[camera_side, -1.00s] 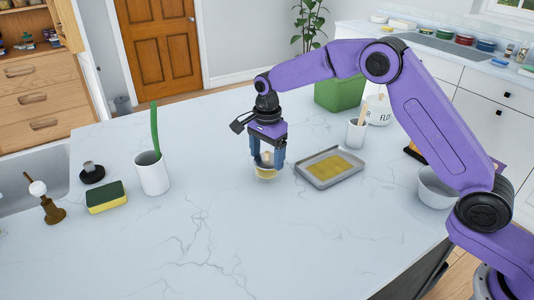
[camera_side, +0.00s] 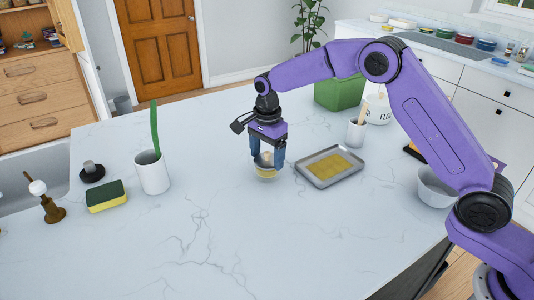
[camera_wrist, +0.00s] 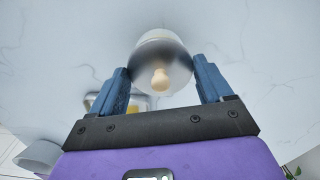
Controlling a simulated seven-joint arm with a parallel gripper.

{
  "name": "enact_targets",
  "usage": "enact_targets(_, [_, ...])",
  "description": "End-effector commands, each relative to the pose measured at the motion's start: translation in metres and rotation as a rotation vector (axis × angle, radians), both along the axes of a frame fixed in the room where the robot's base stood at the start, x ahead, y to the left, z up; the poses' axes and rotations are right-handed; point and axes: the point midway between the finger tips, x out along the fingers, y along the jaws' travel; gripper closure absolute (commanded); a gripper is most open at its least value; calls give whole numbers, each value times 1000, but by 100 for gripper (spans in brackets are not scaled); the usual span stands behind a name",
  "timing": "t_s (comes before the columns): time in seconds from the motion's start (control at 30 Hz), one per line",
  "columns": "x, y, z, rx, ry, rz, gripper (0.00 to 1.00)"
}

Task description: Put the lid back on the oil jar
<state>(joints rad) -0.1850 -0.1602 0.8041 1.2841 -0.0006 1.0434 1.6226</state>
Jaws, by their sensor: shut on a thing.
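The oil jar (camera_side: 267,173) is a small clear jar with yellow oil, upright on the marble counter directly below my gripper (camera_side: 266,161). The lid (camera_wrist: 163,58) is a grey dome with a pale knob; it shows between my two blue fingers in the wrist view. My gripper is shut on the lid, its fingers on either side of it. In the side view the lid is partly hidden between the fingers, over the jar's mouth. I cannot tell whether the lid is fully seated on the rim.
A grey tray with a yellow slab (camera_side: 330,167) lies close to the right of the jar. A white cup (camera_side: 355,133), a flour canister (camera_side: 378,108) and a green bin (camera_side: 338,94) stand behind it. A white holder (camera_side: 152,174) and a sponge (camera_side: 106,197) stand left. The front counter is clear.

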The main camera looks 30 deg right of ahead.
Motion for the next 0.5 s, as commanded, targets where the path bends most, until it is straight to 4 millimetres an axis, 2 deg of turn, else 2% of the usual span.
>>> enact_targets(0.27, [0,0,0,0,0,0,50])
enact_targets(0.3, [0,0,0,0,0,0,14])
enact_targets(0.33, [0,0,0,0,0,0,4])
enact_targets(0.37, [0,0,0,0,0,0,0])
enact_targets(0.5, [0,0,0,0,0,0,0])
